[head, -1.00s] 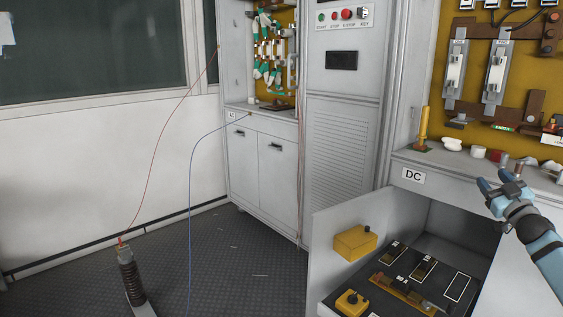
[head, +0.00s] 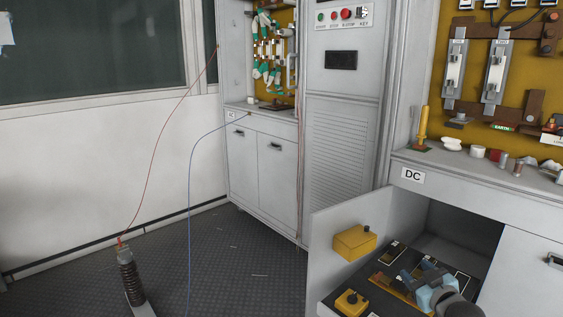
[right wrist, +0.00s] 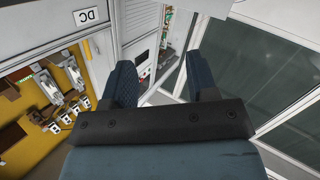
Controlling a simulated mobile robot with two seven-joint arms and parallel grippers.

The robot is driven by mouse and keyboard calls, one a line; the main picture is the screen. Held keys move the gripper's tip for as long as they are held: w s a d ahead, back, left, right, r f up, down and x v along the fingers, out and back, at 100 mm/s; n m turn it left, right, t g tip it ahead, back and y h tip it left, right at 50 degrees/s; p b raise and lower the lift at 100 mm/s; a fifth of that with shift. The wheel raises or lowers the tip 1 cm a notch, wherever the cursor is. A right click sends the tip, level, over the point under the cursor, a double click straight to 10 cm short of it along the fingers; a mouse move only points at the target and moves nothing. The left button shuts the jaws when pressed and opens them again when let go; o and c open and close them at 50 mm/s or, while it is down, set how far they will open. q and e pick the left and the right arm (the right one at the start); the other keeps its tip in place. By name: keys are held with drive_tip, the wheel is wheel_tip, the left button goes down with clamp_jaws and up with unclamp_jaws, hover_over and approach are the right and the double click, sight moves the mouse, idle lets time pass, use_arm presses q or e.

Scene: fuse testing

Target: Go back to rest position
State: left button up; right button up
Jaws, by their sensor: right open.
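My right gripper (head: 422,277) is low at the right of the head view, in front of the open drawer (head: 335,240) under the DC bench. It covers part of the dark panel in the drawer. In the right wrist view its two blue fingers (right wrist: 160,72) stand apart with nothing between them. My left gripper is in neither view.
The DC bench (head: 398,178) holds several small parts and a yellow post (head: 424,125). Yellow boxes (head: 354,242) sit at the drawer's left side. A grey cabinet (head: 262,165) stands behind. A ribbed insulator (head: 129,276) with a red wire stands left.

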drive_tip(key=s+a+g+y, duration=0.1)
drive_tip(key=s+a+y, duration=0.4)
drive_tip(key=s+a, duration=1.55)
drive_tip(key=s+a+r+m+y, duration=0.2)
drive_tip(key=s+a+r, duration=0.2)
drive_tip(key=s+r, duration=0.45)
use_arm(q)
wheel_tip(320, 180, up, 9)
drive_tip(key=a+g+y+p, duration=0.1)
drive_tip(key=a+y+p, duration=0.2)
drive_tip(key=p, duration=1.7)
use_arm(e)
wheel_tip(320, 180, up, 6)
drive_tip(key=d+h, duration=0.3)
use_arm(q)
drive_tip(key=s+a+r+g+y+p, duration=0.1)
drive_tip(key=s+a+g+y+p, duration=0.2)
drive_tip(key=p, duration=1.7)
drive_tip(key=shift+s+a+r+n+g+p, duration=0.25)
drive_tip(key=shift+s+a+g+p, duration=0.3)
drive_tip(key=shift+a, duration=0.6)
use_arm(e)
drive_tip(key=s+d+r+g+h, duration=0.2)
drive_tip(key=s+d+g+h, duration=0.1)
drive_tip(key=s+d+g, duration=0.1)
drive_tip(key=shift+s+d+m+g, duration=0.3)
drive_tip(key=shift+s+d, duration=0.4)
drive_tip(key=shift+s, duration=0.05)
